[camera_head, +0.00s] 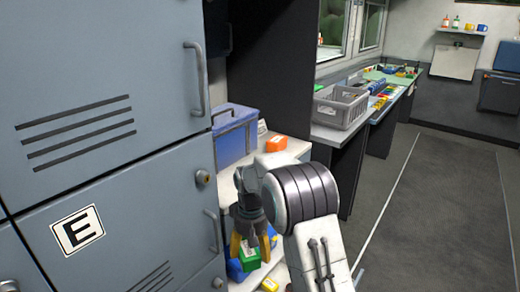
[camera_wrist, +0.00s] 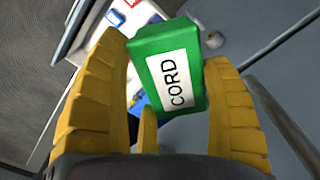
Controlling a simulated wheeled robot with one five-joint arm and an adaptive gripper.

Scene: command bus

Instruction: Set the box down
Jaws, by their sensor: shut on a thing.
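A green box (camera_wrist: 178,75) with a white label reading "CORD" is held between the yellow fingers of my gripper (camera_wrist: 165,110) in the wrist view. In the head view the same green box (camera_head: 249,257) shows below my gripper (camera_head: 250,245), over a low white shelf (camera_head: 293,151) beside the lockers. A blue thing (camera_head: 237,270) shows just behind and below the box. I cannot tell from the pictures how far the box is above what lies under it.
Grey-blue lockers (camera_head: 120,150) with handles stand close on the left. A blue case (camera_head: 235,133) and an orange box (camera_head: 276,143) stand on the upper white surface. A yellow item (camera_head: 269,285) lies low near my gripper. A grey crate (camera_head: 340,106) stands on the counter; the floor (camera_head: 430,210) is clear.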

